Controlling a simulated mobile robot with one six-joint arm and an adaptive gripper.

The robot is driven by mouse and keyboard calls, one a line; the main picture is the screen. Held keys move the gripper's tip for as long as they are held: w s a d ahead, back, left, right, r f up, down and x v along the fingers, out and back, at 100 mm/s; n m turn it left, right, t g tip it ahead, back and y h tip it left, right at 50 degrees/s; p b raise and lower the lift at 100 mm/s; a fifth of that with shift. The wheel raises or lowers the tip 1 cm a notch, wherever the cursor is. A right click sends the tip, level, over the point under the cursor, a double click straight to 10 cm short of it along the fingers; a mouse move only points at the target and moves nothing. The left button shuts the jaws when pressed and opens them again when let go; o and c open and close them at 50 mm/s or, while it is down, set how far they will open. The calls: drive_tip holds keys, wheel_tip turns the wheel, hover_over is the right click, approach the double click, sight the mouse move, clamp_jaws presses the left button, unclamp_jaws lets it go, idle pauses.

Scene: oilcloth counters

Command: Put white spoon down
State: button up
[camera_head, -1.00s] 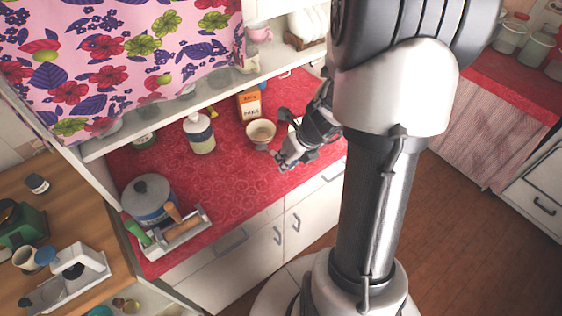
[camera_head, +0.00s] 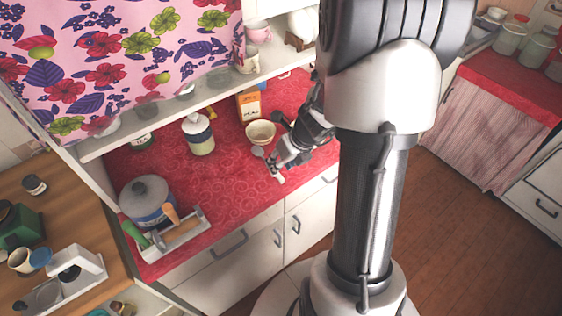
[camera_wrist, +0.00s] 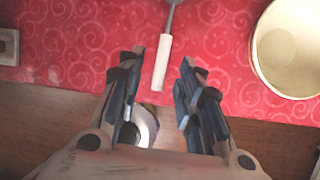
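The white spoon (camera_wrist: 162,62) lies on the red counter cloth, as far as the wrist view shows, its white handle pointing toward me and its grey metal part running out of the top edge. My gripper (camera_wrist: 160,72) is open, with one finger on each side of the handle's near end and a gap on both sides. In the head view, my gripper (camera_head: 276,172) is low over the counter's front part. The spoon's grey head (camera_head: 258,151) shows just left of it, below a cream bowl (camera_head: 260,133). The fingers partly hide the handle there.
The bowl (camera_wrist: 290,50) is close on the right in the wrist view. An orange carton (camera_head: 249,104) and a white bottle (camera_head: 199,134) stand behind. A pot (camera_head: 147,200) and a grey caddy (camera_head: 182,235) are at the left. Red cloth (camera_head: 225,185) left of my gripper is clear.

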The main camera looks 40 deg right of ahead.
drive_tip(key=shift+r, duration=0.3)
drive_tip(key=p+v, duration=0.6)
drive_tip(key=v, duration=0.5)
drive_tip(key=shift+s+r+p, duration=0.2)
drive_tip(key=shift+r+p, duration=0.15)
